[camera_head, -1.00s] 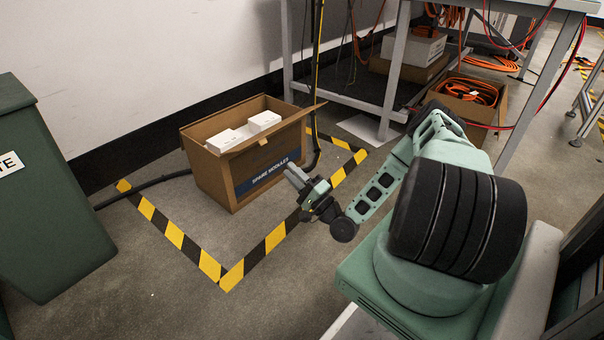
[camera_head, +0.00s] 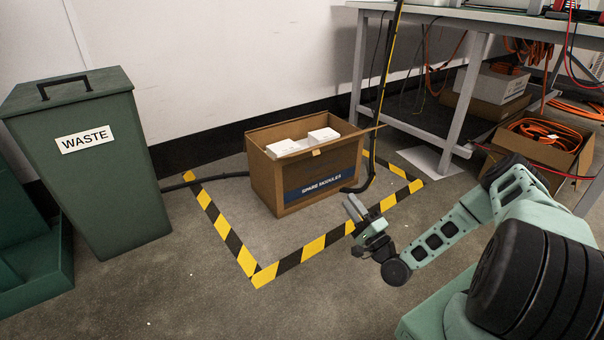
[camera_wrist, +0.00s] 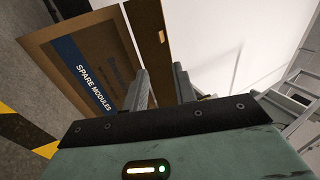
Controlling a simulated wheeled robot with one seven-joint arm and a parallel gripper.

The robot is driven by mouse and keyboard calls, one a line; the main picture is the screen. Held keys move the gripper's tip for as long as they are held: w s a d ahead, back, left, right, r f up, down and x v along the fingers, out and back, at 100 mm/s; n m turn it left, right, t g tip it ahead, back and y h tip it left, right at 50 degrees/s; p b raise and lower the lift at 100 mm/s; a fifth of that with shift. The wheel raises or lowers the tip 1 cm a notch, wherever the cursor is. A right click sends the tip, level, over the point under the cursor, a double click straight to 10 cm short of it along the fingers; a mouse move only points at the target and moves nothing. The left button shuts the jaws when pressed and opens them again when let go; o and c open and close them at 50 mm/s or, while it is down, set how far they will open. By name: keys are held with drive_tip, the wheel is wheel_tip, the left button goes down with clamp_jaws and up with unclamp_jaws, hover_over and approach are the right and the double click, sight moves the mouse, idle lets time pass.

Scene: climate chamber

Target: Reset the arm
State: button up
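My arm stretches from the lower right of the head view toward the cardboard box. My gripper (camera_head: 352,204) is in front of the box's right part, near the striped floor tape, and looks apart from the box. In the wrist view my gripper (camera_wrist: 160,84) shows two fingers with a gap between them and nothing held. The cardboard box (camera_head: 268,187), labelled "SPARE MODULES", stands open on the floor with white boxes (camera_head: 324,135) inside. The same cardboard box (camera_wrist: 60,38) is seen tilted beyond the fingers in the wrist view.
A green waste bin (camera_head: 108,194) stands at the left. Yellow-black tape (camera_head: 313,247) frames the floor around the box. A workbench (camera_head: 453,113) with hanging cables and a box of orange cable (camera_head: 543,147) is at the right. The floor at front centre is clear.

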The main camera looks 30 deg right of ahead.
drive_tip(key=w+a+r+n+g+y+p, duration=0.35)
drive_tip(key=a+r+n+g, duration=0.3)
drive_tip(key=a, duration=0.35)
drive_tip(key=w+a+r+n+g+y+p, duration=0.3)
drive_tip(key=a+r+n+g+p, duration=0.2)
drive_tip(key=a+n+g, duration=0.3)
drive_tip(key=s+a+r+n+g+h+p, duration=0.3)
drive_tip(key=s+a+r+n, duration=0.15)
drive_tip(key=a+r, duration=0.35)
drive_tip(key=s+a+r+n+g+h+p, duration=0.2)
drive_tip(key=s+a+r+n+g+p, duration=0.15)
drive_tip(key=s+r, duration=0.95)
drive_tip(key=s+a+r+n+g+h+p, duration=0.25)
drive_tip(key=s+r+p, duration=0.25)
drive_tip(key=s+r, duration=0.85)
wheel_tip(320, 180, up, 33)
drive_tip(key=s+p, duration=0.2)
drive_tip(key=p, duration=3.4)
drive_tip(key=shift+s+f+t+p, duration=0.15)
drive_tip(key=shift+s+t+p, duration=0.2)
drive_tip(key=shift+s+p, duration=0.05)
